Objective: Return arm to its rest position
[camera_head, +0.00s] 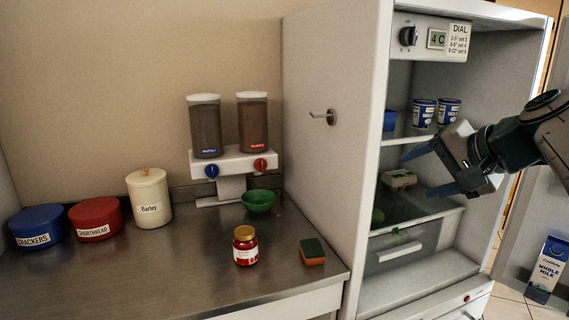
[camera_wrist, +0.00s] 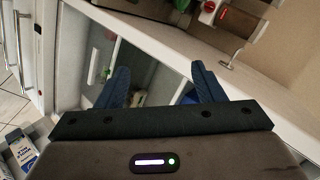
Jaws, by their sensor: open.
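My gripper (camera_head: 422,172) is at the right in the head view, in front of the open fridge (camera_head: 345,130). Its two blue fingers are spread apart with nothing between them. In the wrist view my gripper (camera_wrist: 163,85) also shows open and empty, with the fridge interior beyond the fingers. My arm reaches in from the right edge of the head view. The gripper hides part of the fridge's middle shelf area.
A milk carton (camera_head: 547,270) stands at the lower right near the fridge. Inside the fridge are blue-and-white tubs (camera_head: 424,112), an egg carton (camera_head: 398,179) and a drawer (camera_head: 402,250). The steel counter (camera_head: 190,265) at left holds a jar (camera_head: 245,246), sponge (camera_head: 313,251) and green bowl (camera_head: 258,201).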

